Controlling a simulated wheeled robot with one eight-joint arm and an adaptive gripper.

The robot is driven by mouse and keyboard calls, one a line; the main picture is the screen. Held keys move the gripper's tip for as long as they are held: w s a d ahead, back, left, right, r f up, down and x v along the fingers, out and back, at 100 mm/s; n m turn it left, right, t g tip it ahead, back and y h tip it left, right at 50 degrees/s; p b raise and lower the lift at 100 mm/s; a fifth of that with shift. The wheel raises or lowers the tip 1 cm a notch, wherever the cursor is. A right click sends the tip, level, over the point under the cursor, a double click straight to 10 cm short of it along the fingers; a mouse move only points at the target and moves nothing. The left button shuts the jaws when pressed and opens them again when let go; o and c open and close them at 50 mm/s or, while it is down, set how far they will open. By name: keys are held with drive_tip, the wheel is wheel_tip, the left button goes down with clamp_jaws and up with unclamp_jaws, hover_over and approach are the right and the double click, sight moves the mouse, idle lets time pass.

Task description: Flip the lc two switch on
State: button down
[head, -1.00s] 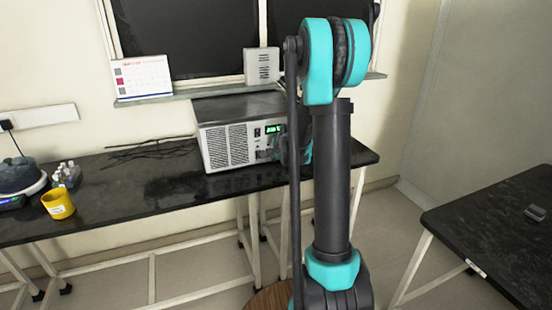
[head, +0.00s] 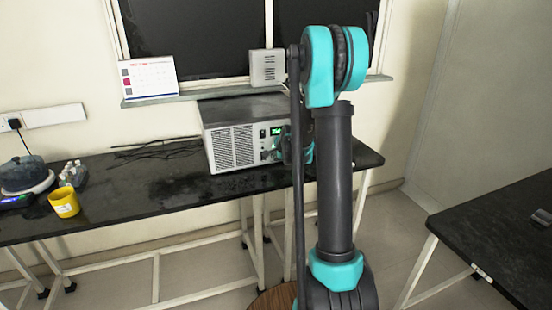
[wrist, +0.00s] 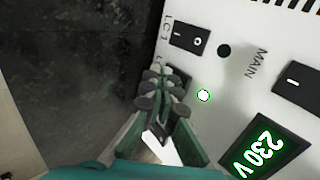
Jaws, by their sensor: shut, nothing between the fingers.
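The grey power unit (head: 236,147) stands on the black bench, its front panel facing me. In the wrist view, the LC 2 switch (wrist: 182,76) is mostly hidden behind my gripper (wrist: 163,88), and its label is largely covered. My gripper is shut and empty, with its tips at this switch; I cannot tell if they touch it. The small lamp (wrist: 204,95) beside it glows green-white. The LC 1 switch (wrist: 190,39) is in clear view, and its lamp (wrist: 224,51) is dark.
The MAIN switch (wrist: 298,86) and a lit 230 V display (wrist: 258,154) are on the same panel. A yellow cup (head: 64,202), small bottles (head: 73,173) and a scale (head: 18,199) stand at the bench's left. Cables (head: 155,150) lie behind. Another black table (head: 490,240) is at right.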

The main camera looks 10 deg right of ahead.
drive_tip(key=shift+r, duration=0.2)
drive_tip(key=shift+r, duration=0.6)
